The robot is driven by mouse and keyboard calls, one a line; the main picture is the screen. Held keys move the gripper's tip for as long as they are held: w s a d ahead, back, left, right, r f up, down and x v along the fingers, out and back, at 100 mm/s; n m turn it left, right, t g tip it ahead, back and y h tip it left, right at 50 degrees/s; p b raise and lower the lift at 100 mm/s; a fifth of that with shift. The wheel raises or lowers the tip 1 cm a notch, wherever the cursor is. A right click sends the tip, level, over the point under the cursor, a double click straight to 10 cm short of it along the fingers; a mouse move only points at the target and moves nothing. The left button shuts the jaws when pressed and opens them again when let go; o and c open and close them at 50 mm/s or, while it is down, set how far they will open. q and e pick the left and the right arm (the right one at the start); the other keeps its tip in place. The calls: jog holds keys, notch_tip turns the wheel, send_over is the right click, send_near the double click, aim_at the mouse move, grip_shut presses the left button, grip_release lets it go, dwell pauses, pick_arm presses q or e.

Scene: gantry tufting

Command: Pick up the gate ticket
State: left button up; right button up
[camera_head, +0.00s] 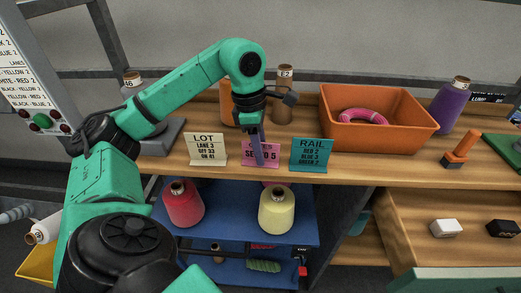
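Three small cards stand in a row near the front edge of the wooden shelf. They are a cream card headed LOT (205,150), a pink card (273,158) whose heading is covered, and a teal card headed RAIL (311,155). None shows the word gate; the pink one may be the gate ticket. My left gripper (258,158) points down over the pink card and hides its middle. I cannot tell whether its fingers touch the card or are open or shut. My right gripper is out of view.
An orange bin (375,108) with a pink ring stands behind to the right. Cones stand behind the cards, and a purple cone (450,105) is at the right. Red (183,205) and yellow (276,210) cones sit on a blue rack below. An open drawer (460,258) juts out at the right.

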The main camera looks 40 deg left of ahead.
pick_arm(q)
grip_shut()
jog(key=shift+r, duration=0.1)
